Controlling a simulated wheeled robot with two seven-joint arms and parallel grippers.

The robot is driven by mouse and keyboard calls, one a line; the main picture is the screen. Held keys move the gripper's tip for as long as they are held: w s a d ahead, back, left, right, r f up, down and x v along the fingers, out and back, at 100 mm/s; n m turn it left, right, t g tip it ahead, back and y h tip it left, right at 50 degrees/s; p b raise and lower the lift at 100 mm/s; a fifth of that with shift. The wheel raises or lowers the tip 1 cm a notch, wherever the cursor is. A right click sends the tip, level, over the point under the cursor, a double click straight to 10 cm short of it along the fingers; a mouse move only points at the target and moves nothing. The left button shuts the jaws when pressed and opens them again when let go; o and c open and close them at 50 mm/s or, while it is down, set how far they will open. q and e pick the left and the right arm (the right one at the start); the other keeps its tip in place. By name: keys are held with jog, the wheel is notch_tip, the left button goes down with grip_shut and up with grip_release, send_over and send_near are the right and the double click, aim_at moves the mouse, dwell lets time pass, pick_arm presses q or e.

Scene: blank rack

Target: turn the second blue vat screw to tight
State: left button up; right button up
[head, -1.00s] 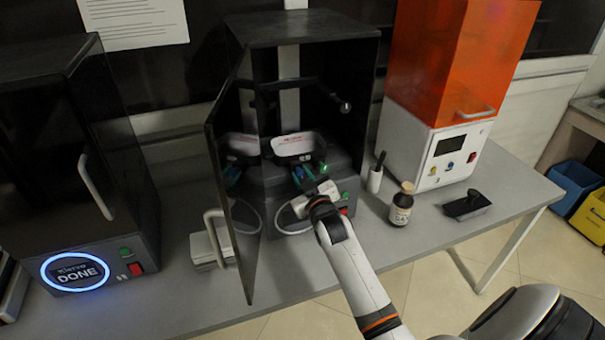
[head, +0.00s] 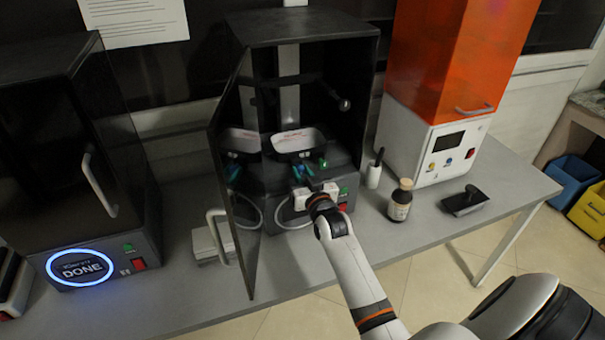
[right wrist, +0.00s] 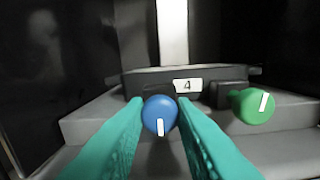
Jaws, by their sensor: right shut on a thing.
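The blue screw (right wrist: 159,110) is in the middle of the right wrist view, below a label reading 4. Its white mark points straight down. My right gripper (right wrist: 160,104) has its teal fingers on either side of the screw and is shut on it. In the head view my right gripper (head: 303,174) reaches into the open black printer (head: 303,32), in front of the white-rimmed vat (head: 299,141). A green screw (right wrist: 253,106) is to the right, its mark tilted up and right. My left gripper is not in view.
The printer's open door (head: 232,190) stands left of my right arm. A brown bottle (head: 400,202), a white holder (head: 374,175) and a black tool (head: 466,203) are to the right. A closed printer (head: 75,170) with a DONE ring stands at left.

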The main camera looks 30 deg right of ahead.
jog(key=shift+f, duration=0.1)
jog(key=o, duration=1)
jog(key=shift+s, duration=0.1)
jog(key=b+v, duration=0.2)
jog(key=v, duration=0.9)
jog(key=shift+s, duration=0.4)
